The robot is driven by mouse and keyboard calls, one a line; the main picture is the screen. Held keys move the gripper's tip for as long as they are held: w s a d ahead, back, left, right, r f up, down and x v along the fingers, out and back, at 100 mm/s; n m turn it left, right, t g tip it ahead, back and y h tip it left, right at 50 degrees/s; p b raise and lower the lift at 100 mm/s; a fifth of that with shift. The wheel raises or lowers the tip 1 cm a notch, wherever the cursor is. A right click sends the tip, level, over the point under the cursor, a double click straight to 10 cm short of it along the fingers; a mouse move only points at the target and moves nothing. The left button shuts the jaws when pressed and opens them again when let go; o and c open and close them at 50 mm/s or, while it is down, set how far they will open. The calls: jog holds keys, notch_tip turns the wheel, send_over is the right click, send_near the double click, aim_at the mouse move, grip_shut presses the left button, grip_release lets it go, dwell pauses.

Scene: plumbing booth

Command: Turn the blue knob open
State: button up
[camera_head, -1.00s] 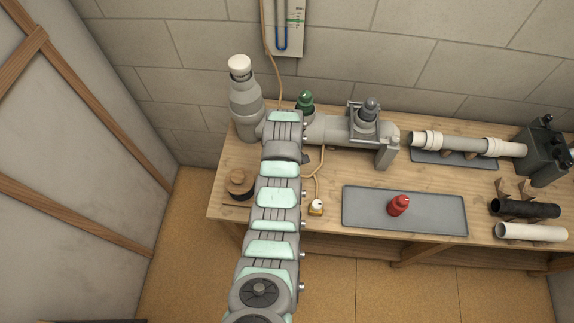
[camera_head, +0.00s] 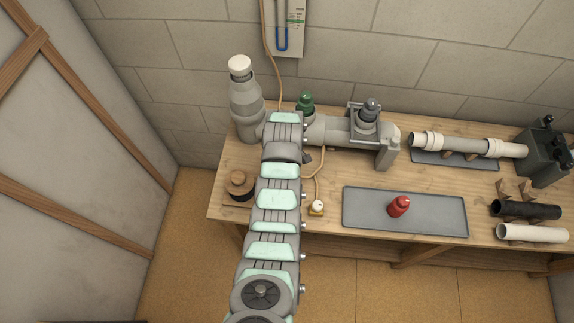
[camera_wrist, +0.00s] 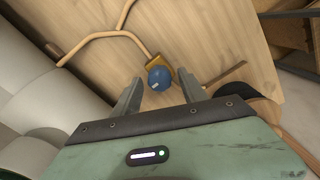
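The blue knob (camera_wrist: 158,78) shows in the wrist view as a round ball with a small pale mark. I cannot tell the gap in depth between fingers and knob. A brass-coloured fitting (camera_wrist: 187,84) shows beside the knob, with a tan hose (camera_wrist: 102,36) running up to it. In the head view my arm covers the gripper, and I see no blue knob there.
A grey pipe assembly (camera_head: 330,132) with a green knob (camera_head: 305,102) stands at the bench's back. A red knob (camera_head: 400,206) rests on a grey mat (camera_head: 360,218). A white-topped fitting (camera_head: 317,207) and a round wooden piece (camera_head: 240,184) flank my arm.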

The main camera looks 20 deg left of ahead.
jog(key=shift+r, duration=0.1)
notch_tip(320, 180, up, 11)
jog(key=shift+s+f+p, duration=0.1)
jog(key=shift+f+p, duration=0.1)
jog(key=shift+p, duration=0.65)
dwell(0.3)
